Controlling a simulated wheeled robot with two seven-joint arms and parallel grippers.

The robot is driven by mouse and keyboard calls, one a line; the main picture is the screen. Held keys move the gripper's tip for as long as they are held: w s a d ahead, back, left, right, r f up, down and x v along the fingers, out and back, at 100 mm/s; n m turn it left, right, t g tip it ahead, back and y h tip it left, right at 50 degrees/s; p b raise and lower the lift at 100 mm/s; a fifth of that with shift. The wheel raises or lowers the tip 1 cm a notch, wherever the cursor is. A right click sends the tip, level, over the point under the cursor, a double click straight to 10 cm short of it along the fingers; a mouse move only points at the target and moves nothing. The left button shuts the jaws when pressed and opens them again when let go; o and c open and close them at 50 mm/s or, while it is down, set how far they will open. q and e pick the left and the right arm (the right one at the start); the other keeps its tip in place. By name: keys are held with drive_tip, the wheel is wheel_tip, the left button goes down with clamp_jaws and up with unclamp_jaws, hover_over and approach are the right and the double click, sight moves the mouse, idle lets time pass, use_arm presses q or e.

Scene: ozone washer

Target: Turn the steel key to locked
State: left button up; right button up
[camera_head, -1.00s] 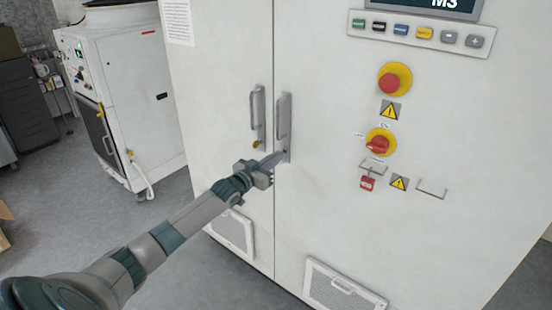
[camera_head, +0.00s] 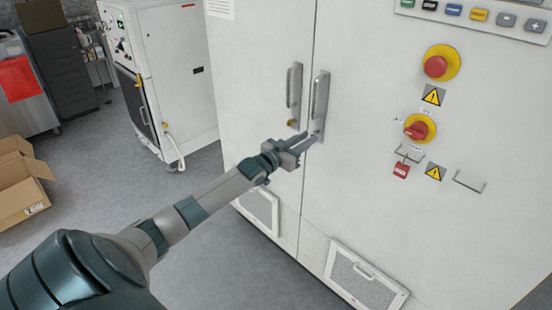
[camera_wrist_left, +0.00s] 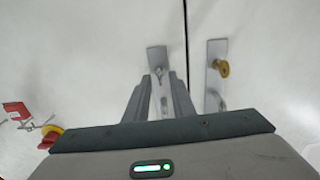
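The steel key (camera_wrist_left: 159,74) shows small and blurred at the end of the right door's handle plate (camera_wrist_left: 155,57) in the left wrist view. Its turned position cannot be made out. My left gripper (camera_wrist_left: 160,80) has its two fingers apart with the key's end of the plate between or just beyond the tips; contact cannot be told. In the head view my left gripper (camera_head: 312,139) reaches the lower end of the right door handle (camera_head: 320,95) and hides the key. My right gripper is not in view.
A brass key (camera_head: 292,122) sits below the left door handle (camera_head: 294,86), close beside my gripper. A red rotary switch (camera_head: 418,129) and an emergency stop (camera_head: 438,65) are to the right. A white machine (camera_head: 185,75) and an open cardboard box (camera_head: 20,185) stand left, with clear floor between.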

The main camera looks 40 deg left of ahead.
use_arm(q)
drive_tip(key=s+a+b, duration=0.1)
drive_tip(key=s+b, duration=0.2)
drive_tip(key=s, duration=1.2)
drive_tip(key=shift+s, duration=0.2)
drive_tip(key=shift+a, duration=0.1)
drive_tip(key=shift+f, duration=0.1)
